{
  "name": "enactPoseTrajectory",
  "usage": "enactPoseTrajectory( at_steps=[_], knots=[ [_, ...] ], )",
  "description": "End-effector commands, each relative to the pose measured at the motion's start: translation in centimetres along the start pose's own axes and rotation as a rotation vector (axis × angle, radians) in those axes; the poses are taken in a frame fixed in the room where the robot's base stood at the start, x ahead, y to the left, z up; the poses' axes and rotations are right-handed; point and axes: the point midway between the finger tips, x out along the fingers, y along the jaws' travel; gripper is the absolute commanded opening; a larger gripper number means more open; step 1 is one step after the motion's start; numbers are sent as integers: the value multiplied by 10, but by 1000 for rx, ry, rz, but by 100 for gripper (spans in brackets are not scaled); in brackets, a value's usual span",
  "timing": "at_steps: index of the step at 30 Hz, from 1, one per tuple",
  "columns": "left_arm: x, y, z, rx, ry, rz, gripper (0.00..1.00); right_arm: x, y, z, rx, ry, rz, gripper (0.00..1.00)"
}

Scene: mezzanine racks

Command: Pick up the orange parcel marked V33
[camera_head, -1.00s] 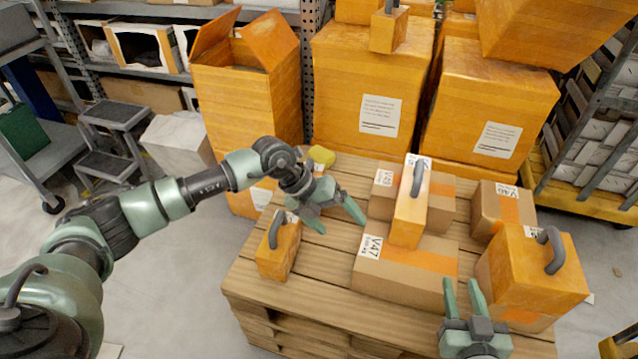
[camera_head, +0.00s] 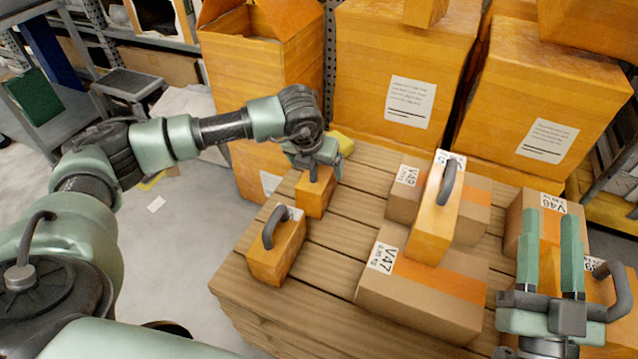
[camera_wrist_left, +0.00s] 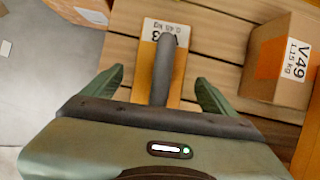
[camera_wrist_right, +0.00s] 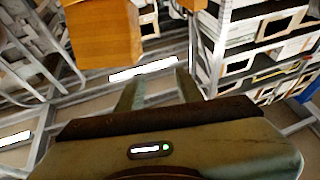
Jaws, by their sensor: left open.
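An orange parcel with a grey handle (camera_head: 314,200) stands near the pallet's far left edge, under my left gripper (camera_head: 322,160). In the left wrist view the parcel (camera_wrist_left: 172,92) lies between the fingers of my left gripper (camera_wrist_left: 158,92). They are open on either side of its handle, with gaps visible. My right gripper (camera_head: 550,225) is open and empty, fingers up, in front of the parcels at right. Its fingers also show in the right wrist view (camera_wrist_right: 158,88).
Another orange handled parcel (camera_head: 276,252) stands close by, nearer the front. Cartons V47 (camera_head: 425,300), V49 (camera_head: 405,205) and V46 (camera_head: 515,220) are on the pallet (camera_head: 350,175); an orange handled parcel (camera_head: 432,220) rests among them. Big orange boxes (camera_head: 400,60) stand behind.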

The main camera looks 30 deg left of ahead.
Motion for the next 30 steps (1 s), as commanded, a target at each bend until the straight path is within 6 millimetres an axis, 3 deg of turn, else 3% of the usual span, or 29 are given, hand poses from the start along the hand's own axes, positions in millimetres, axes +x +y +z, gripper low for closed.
enactPoseTrajectory(
  at_steps=[9, 19, 28, 30],
  knots=[
    [34, 1, 0, 0, 1, -2, 87, -8, -6, -50, 12, 281, -12, 36],
    [37, 1, 0, 0, 0, -2, 84, -10, -6, -57, 13, 313, -13, 36],
    [37, 1, 0, 0, 0, -2, 1, -10, -6, -57, 13, 312, -13, 36],
    [36, 1, 1, 0, -3, -3, 0, -10, -6, -57, 13, 312, -13, 36]
  ],
)
